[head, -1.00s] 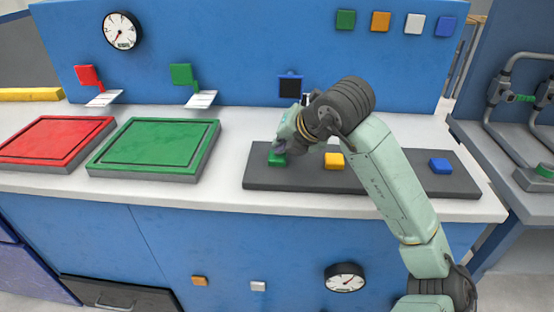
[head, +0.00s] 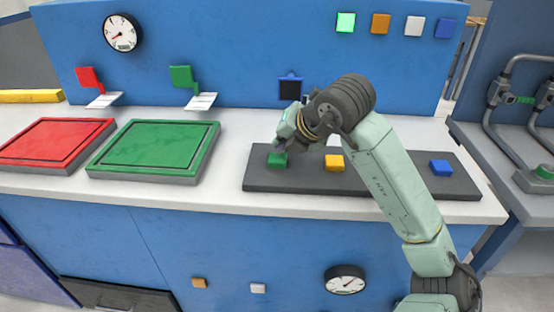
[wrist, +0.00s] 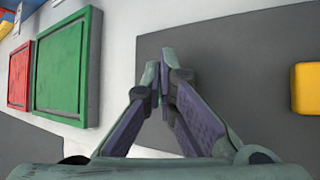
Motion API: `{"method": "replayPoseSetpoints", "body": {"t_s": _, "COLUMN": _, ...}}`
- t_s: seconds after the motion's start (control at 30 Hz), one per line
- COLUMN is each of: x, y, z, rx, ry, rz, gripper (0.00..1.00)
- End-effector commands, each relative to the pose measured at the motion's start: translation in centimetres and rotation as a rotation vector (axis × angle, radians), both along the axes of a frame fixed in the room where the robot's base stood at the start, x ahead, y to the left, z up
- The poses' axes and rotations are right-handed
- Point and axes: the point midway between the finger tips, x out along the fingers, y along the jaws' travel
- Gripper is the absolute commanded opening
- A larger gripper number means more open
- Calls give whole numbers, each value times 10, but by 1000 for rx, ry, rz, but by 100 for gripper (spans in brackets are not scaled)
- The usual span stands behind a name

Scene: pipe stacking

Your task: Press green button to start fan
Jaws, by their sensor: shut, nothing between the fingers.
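The green button (head: 277,160) sits at the left end of a dark grey panel (head: 380,185) on the white counter. My gripper (head: 283,147) is right over it, fingers pointing down; I cannot tell whether the tips touch the button. In the wrist view my gripper (wrist: 168,62) is shut with nothing between the fingers, and the green button is hidden. A green square light (head: 346,22) on the blue back wall glows bright. No fan can be made out.
A yellow button (head: 335,162) is just right of my gripper, and a blue button (head: 441,167) is farther right. A green tray (head: 150,147) and a red tray (head: 55,143) lie to the left. Orange (head: 380,23), white and blue squares line the wall.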

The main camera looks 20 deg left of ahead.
Motion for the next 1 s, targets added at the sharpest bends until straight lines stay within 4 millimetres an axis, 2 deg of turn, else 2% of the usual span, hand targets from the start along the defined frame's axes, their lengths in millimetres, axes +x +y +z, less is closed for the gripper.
{"method": "replayPoseSetpoints", "body": {"t_s": 0.37, "x": 0, "y": 0, "z": 4, "rx": 0, "ry": -1, "rz": -1, "gripper": 0}}
{"method": "replayPoseSetpoints", "body": {"t_s": 1.0, "x": 0, "y": -1, "z": 62, "rx": 0, "ry": 0, "rz": -2, "gripper": 0}}
